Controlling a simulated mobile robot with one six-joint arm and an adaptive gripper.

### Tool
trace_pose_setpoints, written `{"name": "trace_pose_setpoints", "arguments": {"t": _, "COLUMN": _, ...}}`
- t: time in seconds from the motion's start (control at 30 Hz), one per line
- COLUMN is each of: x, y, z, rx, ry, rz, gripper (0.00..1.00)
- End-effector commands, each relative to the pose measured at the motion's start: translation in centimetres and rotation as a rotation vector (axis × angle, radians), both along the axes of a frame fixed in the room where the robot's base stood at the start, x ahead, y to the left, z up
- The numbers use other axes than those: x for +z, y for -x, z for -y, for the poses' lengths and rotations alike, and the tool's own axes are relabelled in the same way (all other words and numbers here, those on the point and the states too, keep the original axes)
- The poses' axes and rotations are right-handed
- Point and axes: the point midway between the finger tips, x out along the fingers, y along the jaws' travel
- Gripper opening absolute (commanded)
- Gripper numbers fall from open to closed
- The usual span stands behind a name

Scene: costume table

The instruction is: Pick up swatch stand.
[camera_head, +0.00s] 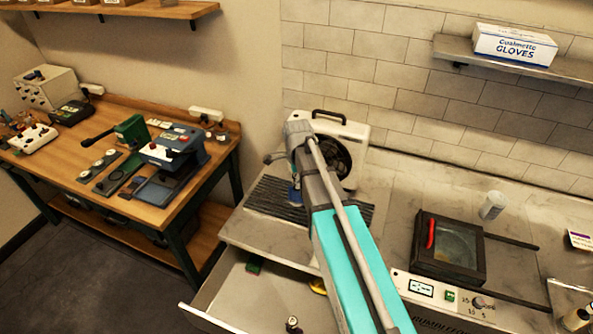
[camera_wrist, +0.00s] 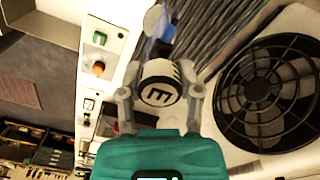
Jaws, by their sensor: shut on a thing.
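My gripper (camera_head: 297,172) points down at the upper end of my arm. It also shows in the wrist view (camera_wrist: 157,25), with its grey fingers closed on a slim blue thing (camera_wrist: 167,33). That blue thing, which I take to be the swatch stand, also shows as a small blue patch (camera_head: 294,196) below my gripper in the head view. Most of it is hidden by my gripper and arm. I cannot tell whether it touches the dark ribbed surface (camera_head: 262,203) beneath.
A white fan unit (camera_head: 352,133) stands close to the right of my gripper. An open drawer (camera_head: 225,300) juts out below the counter. A black framed box (camera_head: 425,270) is farther right. A wooden workbench (camera_head: 165,212) with tools stands left.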

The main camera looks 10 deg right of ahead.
Motion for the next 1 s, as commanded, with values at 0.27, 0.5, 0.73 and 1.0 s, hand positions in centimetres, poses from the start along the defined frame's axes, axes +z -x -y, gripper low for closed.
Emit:
{"name": "trace_pose_setpoints", "arguments": {"t": 0.27, "x": 2.1, "y": 4.4, "z": -0.2, "rx": 0.0, "ry": 0.0, "rz": 0.0, "gripper": 0.0}}
{"name": "trace_pose_setpoints", "arguments": {"t": 0.5, "x": 2.5, "y": 5.5, "z": -0.2, "rx": -0.001, "ry": 0.0, "rz": 0.0, "gripper": 0.0}}
{"name": "trace_pose_setpoints", "arguments": {"t": 0.73, "x": 2.5, "y": 5.6, "z": -0.2, "rx": -0.001, "ry": 0.0, "rz": 0.0, "gripper": 0.0}}
{"name": "trace_pose_setpoints", "arguments": {"t": 1.0, "x": 2.5, "y": 5.6, "z": -0.2, "rx": -0.001, "ry": 0.0, "rz": 0.0, "gripper": 0.0}}
